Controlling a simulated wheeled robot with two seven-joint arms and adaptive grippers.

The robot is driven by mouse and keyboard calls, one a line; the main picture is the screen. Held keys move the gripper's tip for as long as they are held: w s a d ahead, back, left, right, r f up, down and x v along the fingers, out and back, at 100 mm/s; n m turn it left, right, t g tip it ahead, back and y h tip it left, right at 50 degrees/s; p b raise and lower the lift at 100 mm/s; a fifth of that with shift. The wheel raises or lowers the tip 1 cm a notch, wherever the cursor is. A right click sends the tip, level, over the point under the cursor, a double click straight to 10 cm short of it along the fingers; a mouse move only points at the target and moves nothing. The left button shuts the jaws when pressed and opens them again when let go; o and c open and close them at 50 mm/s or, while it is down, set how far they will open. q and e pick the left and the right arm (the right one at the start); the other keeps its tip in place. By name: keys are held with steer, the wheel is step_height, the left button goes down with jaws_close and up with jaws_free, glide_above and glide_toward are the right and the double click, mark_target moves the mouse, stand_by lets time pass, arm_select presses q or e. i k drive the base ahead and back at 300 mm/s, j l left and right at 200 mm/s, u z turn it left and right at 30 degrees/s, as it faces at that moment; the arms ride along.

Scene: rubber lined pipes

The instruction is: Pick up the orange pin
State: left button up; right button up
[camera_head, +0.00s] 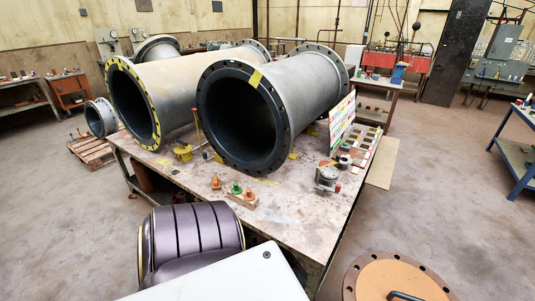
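A small orange pin (216,183) stands upright near the front edge of the workbench (290,215). A second small orange piece (249,194) stands on a wooden block (243,202), to the right of a green piece (236,187). The pieces are small, so their exact shapes and how they are seated cannot be told. Neither my left nor my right gripper is in view.
Two large grey flanged pipes, a left pipe (172,92) and a right pipe (295,90), lie behind the pins. A metal fitting (327,178) sits to their right. An orange-topped flange (397,280) is at the lower right.

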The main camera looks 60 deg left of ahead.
mark_target(249, 196)
steer(key=u, duration=2.3)
